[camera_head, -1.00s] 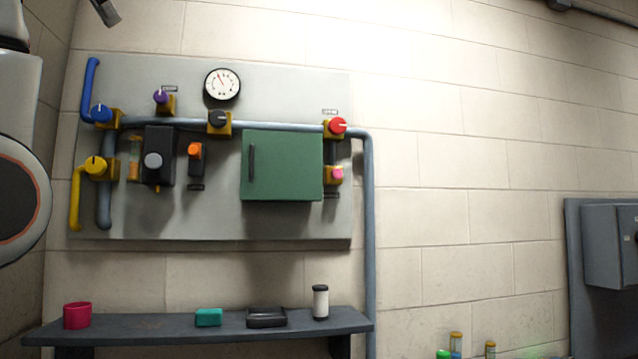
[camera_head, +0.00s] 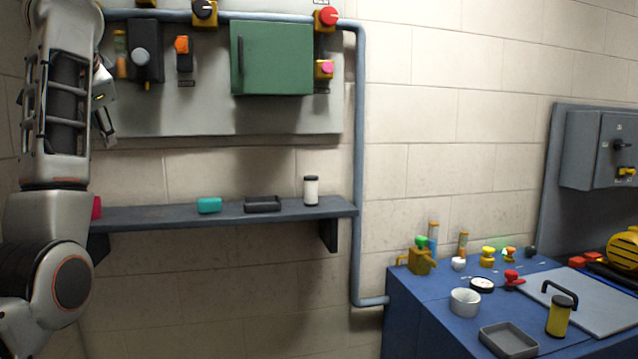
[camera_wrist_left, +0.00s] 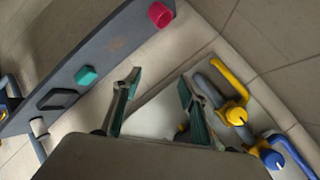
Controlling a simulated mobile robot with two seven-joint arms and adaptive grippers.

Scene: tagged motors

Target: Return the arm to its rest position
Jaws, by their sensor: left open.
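My left arm comes up along the left side of the head view. Its left gripper (camera_head: 105,105) shows small beside the arm, in front of the wall panel (camera_head: 215,118) and above the shelf (camera_head: 240,215). In the left wrist view the gripper (camera_wrist_left: 158,85) has its two fingers spread apart with nothing between them. The shelf (camera_wrist_left: 105,50) lies to the left there, and the panel with a yellow valve (camera_wrist_left: 236,115) and a blue valve (camera_wrist_left: 272,158) lies to the right. My right gripper is not in view.
On the shelf are a teal block (camera_head: 209,205), a black tray (camera_head: 262,204), a white canister (camera_head: 311,190) and a pink cup (camera_wrist_left: 160,14). A green cabinet (camera_head: 272,58) is on the panel. A blue bench (camera_head: 425,300) with several parts stands at the right.

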